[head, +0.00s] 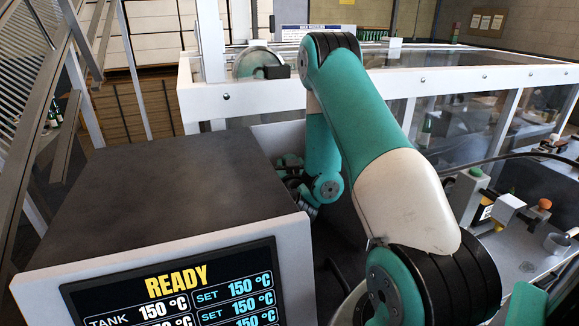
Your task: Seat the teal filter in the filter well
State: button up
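My teal and white arm reaches up from the lower right, bends at the top and comes down behind a grey machine box in the head view. Its wrist joints show just past the box's right edge. The fingers of my gripper are hidden behind the box, so I cannot see whether they hold anything. I cannot make out the teal filter or the filter well. Small teal and dark parts show at the box's edge, but I cannot tell them from my wrist.
The grey box (150,195) has a bare dark top and a lit screen (180,300) reading READY and 150 °C. A white-framed, clear-walled enclosure (470,80) stands behind. Metal rails (75,60) rise at left. A bench with small fixtures (505,210) is at right.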

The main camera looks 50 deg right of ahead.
jog(key=shift+f+b, duration=1.25)
jog(key=shift+f, duration=0.4)
jog(key=o, duration=1)
jog(key=shift+o, duration=0.2)
